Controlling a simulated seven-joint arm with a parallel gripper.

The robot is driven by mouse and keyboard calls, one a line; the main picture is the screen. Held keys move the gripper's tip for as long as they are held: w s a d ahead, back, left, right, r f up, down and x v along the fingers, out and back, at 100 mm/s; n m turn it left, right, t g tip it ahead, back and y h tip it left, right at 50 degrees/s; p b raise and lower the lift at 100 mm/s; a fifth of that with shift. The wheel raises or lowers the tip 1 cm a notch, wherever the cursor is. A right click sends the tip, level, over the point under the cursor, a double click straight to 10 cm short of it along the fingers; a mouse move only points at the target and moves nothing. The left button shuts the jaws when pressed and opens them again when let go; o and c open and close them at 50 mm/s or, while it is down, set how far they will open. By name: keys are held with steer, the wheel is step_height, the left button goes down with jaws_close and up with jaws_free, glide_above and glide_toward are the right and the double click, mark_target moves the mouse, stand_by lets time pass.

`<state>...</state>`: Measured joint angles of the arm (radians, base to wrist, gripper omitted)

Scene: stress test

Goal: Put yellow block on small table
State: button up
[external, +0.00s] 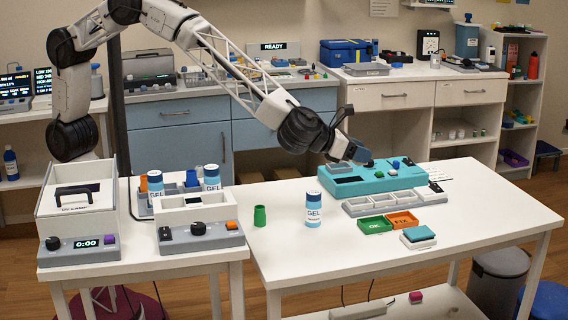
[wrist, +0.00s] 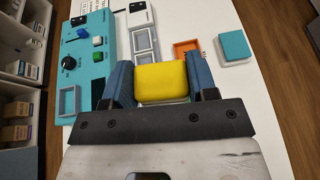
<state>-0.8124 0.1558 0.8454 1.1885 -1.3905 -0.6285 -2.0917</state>
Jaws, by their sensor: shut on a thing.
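My gripper (wrist: 161,72) is shut on the yellow block (wrist: 161,84), which sits between the two blue fingers in the wrist view. In the external view my gripper (external: 350,152) is over the back left part of the teal control panel (external: 358,186) on the large white table (external: 450,215). The yellow block cannot be made out in the external view. The smaller white table (external: 138,238) stands at the left, with a narrow gap between it and the large table.
The small table carries a white lidded box (external: 75,215), consoles and gel bottles, with a bare strip between consoles. On the large table are a green cup (external: 260,215), a gel bottle (external: 313,209), a grey tray (external: 352,208), green and orange trays and a teal-topped block (external: 418,236).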

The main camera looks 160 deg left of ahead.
steer(key=shift+s+a+f+n+g+h, duration=0.1)
steer(key=shift+s+a+f+n+g, duration=0.55)
steer(key=shift+a+f, duration=1)
steer(key=shift+s+a+f+n+g+h, duration=0.1)
steer(key=shift+s+a+f+n+g, duration=0.25)
steer(key=shift+a+f+n+g, duration=1.15)
steer(key=shift+s+a+f+m+g+h, duration=0.1)
steer(key=shift+s+a+f+g, duration=0.3)
steer(key=shift+a+f, duration=1.35)
steer(key=shift+n+g, duration=0.55)
steer(key=shift+n, duration=0.2)
steer(key=shift+f+x, duration=0.2)
steer(key=shift+x, duration=2.5)
steer(key=shift+d, duration=0.1)
steer(key=shift+w+a+f, duration=0.25)
steer(key=shift+w+a, duration=1.15)
steer(key=shift+a, duration=0.85)
steer(key=shift+w+a+f, duration=0.25)
steer(key=shift+w+a, duration=1.15)
steer(key=shift+a, duration=0.9)
steer(key=shift+w+a+f, duration=0.25)
steer(key=shift+w+a, duration=1.15)
steer(key=shift+a, duration=0.85)
steer(key=shift+f, duration=0.1)
